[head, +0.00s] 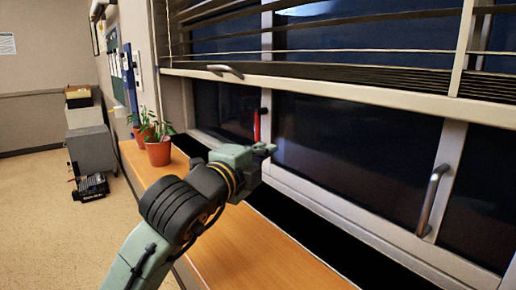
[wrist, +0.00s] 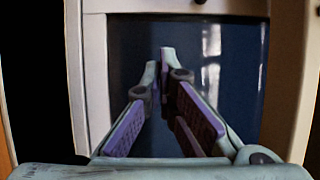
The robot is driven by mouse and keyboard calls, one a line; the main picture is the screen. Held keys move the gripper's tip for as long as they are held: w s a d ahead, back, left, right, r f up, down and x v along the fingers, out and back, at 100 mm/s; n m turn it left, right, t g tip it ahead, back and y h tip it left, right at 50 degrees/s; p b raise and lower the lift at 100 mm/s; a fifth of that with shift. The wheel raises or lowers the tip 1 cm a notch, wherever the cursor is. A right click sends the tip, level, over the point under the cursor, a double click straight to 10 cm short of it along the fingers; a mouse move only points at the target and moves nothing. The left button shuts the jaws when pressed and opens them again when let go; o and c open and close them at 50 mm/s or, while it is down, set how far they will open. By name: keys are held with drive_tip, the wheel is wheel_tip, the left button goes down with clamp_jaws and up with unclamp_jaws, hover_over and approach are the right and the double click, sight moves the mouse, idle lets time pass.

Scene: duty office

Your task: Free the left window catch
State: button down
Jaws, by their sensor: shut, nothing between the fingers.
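A red lever (head: 257,127) with a dark piece at its top stands upright at the left window's frame in the head view. It looks like the left window catch. My gripper (head: 270,149) is just below and in front of it, and I cannot tell whether they touch. In the wrist view the fingertips (wrist: 161,58) are close together with nothing between them, in front of a dark blue pane (wrist: 235,75). The red lever does not show there. A metal handle (head: 432,200) is on the right part of the window.
A wooden sill (head: 235,255) runs below the window. Two potted plants (head: 158,150) stand at its far end. A raised blind with a light bottom rail (head: 330,88) and a metal handle (head: 224,70) hangs above my arm. The floor at left is mostly clear.

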sight(283, 136)
drive_tip(key=p+x, duration=0.2)
drive_tip(key=x, duration=0.5)
drive_tip(key=shift+w+r+p, duration=0.15)
drive_tip(key=shift+w+p, duration=0.1)
drive_tip(key=shift+p, duration=0.05)
drive_tip(key=shift+w+a+p, duration=0.3)
drive_tip(key=shift+w+a, duration=0.05)
drive_tip(key=shift+a, duration=0.25)
drive_tip(key=shift+w+a+p, duration=0.25)
drive_tip(key=shift+w+a, duration=0.15)
drive_tip(key=shift+a, duration=0.15)
drive_tip(key=shift+w+a, duration=0.35)
drive_tip(key=shift+w, duration=0.05)
drive_tip(key=shift+d+f, duration=0.1)
drive_tip(key=shift+f, duration=0.2)
drive_tip(key=shift+b, duration=0.35)
